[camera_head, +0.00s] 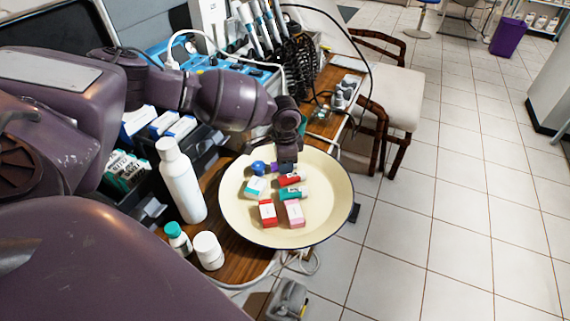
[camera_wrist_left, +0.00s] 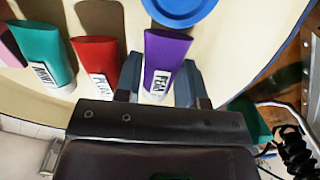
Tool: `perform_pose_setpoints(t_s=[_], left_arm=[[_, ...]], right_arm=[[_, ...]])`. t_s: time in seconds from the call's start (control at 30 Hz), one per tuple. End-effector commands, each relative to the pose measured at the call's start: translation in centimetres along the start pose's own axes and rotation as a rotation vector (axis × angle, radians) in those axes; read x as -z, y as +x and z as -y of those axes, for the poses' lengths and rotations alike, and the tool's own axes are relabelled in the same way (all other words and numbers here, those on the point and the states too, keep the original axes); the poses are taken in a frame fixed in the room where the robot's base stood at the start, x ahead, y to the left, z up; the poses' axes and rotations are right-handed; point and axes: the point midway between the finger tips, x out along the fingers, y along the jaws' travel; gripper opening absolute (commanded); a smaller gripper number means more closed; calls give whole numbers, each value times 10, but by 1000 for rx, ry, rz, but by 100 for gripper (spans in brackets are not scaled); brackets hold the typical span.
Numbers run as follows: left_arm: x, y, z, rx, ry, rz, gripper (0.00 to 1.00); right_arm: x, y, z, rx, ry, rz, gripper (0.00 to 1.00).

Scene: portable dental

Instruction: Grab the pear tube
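The purple tube, whose label seems to read PEAR, lies in the cream round tray (camera_head: 236,222); it shows in the left wrist view (camera_wrist_left: 165,50) and only a sliver shows in the head view. My left gripper (camera_head: 286,163) is low over the tray's far side. In the left wrist view, the left gripper (camera_wrist_left: 160,85) has its fingers apart, one on each side of the tube's lower, labelled end. I see no clear grip on it. My right gripper is not in view.
A red tube (camera_wrist_left: 97,57) and a teal tube (camera_wrist_left: 42,53) lie beside the purple one. A blue round thing (camera_head: 258,167) is close by. A white bottle (camera_head: 181,182) stands left of the tray.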

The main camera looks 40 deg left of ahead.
Motion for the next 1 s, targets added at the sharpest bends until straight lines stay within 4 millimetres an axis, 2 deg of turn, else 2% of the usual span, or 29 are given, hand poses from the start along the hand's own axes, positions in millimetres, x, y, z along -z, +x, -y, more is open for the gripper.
perform_pose_setpoints(t_s=[0.03,0.1,0.13,0.33,0.47,0.67,0.83,1.0], left_arm=[[0,0,0,0,0,0,24],[0,0,0,0,0,0,14],[0,0,0,0,0,0,12],[0,0,0,0,0,0,12],[0,-9,0,1,0,-3,12],[1,-45,1,5,0,-8,12],[1,-90,1,6,1,-10,12],[1,-133,1,6,1,-7,12]], right_arm=[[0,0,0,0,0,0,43],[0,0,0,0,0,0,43],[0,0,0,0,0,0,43],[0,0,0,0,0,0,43],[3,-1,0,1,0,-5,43],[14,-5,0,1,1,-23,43],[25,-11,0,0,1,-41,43],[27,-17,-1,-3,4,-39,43]])
